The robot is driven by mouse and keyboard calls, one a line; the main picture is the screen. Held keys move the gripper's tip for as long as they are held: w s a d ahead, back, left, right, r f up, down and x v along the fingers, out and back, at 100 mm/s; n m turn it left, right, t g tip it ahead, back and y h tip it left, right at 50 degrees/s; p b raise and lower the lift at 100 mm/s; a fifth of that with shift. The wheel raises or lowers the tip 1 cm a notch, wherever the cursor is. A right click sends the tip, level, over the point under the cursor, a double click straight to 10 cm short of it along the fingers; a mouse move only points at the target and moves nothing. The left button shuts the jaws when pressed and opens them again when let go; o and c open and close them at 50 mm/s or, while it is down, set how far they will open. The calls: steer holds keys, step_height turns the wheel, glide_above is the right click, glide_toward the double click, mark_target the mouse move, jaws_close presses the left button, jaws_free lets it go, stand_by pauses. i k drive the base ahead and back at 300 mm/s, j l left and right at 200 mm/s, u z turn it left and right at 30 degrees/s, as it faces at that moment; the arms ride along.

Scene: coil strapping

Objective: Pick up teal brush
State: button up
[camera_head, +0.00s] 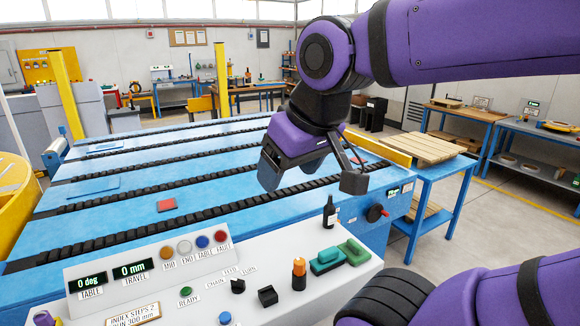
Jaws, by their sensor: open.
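The teal brush (328,260) lies on the white console top near its right end, a small teal block with a dark band. A similar green block (354,251) lies right beside it. My gripper (312,176) is open, pointing down above and behind the console, with nothing visible between its fingers. It is apart from the brush, higher up in the picture.
A dark bottle (329,213) stands behind the brush, and an orange-and-black cylinder (299,273) stands to its left. Knobs and buttons fill the console (250,309) further left. The blue slatted conveyor table (140,214) lies behind; a pallet bench (428,150) stands right.

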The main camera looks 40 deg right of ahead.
mark_target(329, 259)
steer(key=z, duration=1.55)
